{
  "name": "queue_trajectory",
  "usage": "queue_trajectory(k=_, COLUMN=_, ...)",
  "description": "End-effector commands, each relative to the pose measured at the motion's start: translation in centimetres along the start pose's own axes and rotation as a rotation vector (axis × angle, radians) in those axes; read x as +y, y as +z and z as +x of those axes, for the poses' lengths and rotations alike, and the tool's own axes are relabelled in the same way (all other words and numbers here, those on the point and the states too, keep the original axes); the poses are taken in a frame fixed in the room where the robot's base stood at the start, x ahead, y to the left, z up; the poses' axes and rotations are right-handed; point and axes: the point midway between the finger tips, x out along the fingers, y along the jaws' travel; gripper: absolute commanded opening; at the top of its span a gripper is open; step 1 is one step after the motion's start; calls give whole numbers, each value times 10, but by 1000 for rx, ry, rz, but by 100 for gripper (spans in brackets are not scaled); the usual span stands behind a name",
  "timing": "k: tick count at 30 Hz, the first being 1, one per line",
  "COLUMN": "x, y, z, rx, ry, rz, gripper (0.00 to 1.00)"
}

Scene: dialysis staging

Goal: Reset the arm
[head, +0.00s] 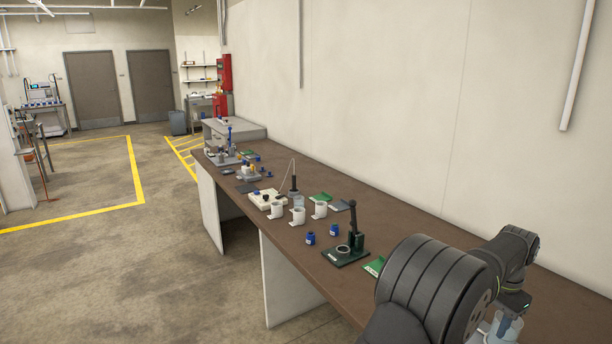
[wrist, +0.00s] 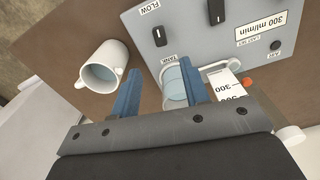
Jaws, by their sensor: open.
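My gripper (wrist: 174,78) shows in the wrist view with two blue fingers spread apart and nothing clamped between them. A clear tank (wrist: 175,80) with bluish liquid appears between and beyond the fingers, beside the word TANK on a grey panel (wrist: 190,38). I cannot tell its distance from the fingers. A white mug (wrist: 104,68) with bluish liquid is left of the left finger. In the head view, my arm fills the lower right. A blue finger and a clear vessel (head: 487,327) show partly at the bottom edge there; the rest is hidden or cut off.
The long brown bench (head: 400,230) runs along the wall. A dark green stand (head: 345,255), small blue bottles (head: 310,238) and white mugs (head: 320,210) stand on it, left of my arm. The grey panel carries black knobs (wrist: 159,36). The air above the bench is clear.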

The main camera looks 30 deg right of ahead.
Motion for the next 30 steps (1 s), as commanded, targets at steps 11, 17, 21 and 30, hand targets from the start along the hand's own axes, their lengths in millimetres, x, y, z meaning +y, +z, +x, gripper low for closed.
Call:
queue_trajectory(k=11, x=0, y=1, z=-42, rx=-6, ry=2, rz=0, gripper=42)
queue_trajectory(k=17, x=0, y=1, z=-2, rx=-3, ry=1, rz=0, gripper=42)
queue_trajectory(k=21, x=0, y=1, z=27, rx=-4, ry=1, rz=0, gripper=42)
queue_trajectory(k=30, x=0, y=1, z=87, rx=-5, ry=1, rz=0, gripper=42)
